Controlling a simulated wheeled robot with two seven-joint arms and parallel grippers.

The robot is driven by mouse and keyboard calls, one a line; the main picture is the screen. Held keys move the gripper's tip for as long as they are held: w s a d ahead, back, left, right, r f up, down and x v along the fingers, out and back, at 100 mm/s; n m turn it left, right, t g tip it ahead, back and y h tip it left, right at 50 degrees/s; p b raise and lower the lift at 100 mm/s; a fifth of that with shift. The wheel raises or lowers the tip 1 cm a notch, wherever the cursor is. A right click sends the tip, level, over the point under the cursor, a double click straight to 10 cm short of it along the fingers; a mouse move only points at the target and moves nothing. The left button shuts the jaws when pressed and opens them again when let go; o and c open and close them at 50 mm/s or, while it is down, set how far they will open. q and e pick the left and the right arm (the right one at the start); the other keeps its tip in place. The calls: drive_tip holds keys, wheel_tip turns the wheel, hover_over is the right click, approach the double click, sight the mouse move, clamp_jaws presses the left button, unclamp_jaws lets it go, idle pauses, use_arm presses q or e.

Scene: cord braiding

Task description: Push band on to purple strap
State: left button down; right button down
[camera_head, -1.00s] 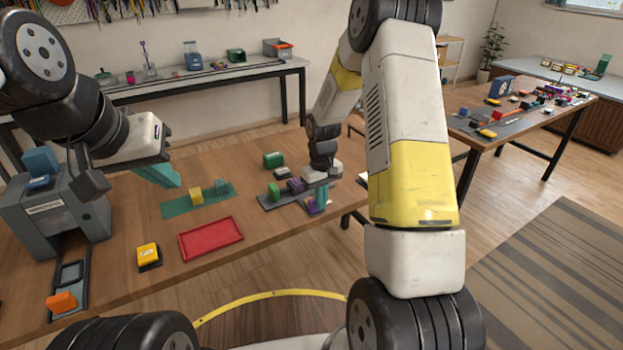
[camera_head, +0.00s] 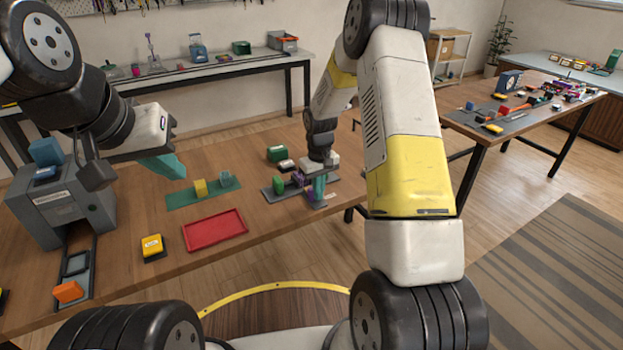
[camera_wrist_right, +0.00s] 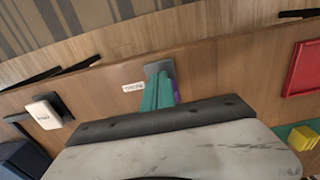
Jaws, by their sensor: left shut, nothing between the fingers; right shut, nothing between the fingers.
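A purple piece (camera_head: 299,178), perhaps the strap, stands on a small grey board (camera_head: 268,190) beside a green block (camera_head: 278,184). More purple shows low beside my right gripper's fingers. My right gripper (camera_head: 319,186) points down at the board's right end, its teal fingers shut and empty. In the right wrist view its fingers (camera_wrist_right: 157,93) have a sliver of purple (camera_wrist_right: 177,93) close at their right; contact cannot be told. I cannot pick out the band. My left gripper (camera_head: 166,166) is shut and empty, above the table left of the teal mat.
The teal mat (camera_head: 185,198) holds a yellow block (camera_head: 200,188) and a blue-grey block (camera_head: 225,178). A red tray (camera_head: 215,246) lies in front. A green box (camera_head: 277,154) and a white-topped block (camera_head: 286,165) stand behind the board. A grey machine (camera_head: 62,207) stands left.

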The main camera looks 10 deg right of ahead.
drive_tip(key=shift+w+a, duration=0.25)
drive_tip(key=shift+w, duration=0.35)
drive_tip(key=shift+s, duration=0.15)
drive_tip(key=shift+s+d, duration=0.2)
drive_tip(key=shift+s, duration=0.25)
wheel_tip(320, 180, up, 7)
idle(0.5)
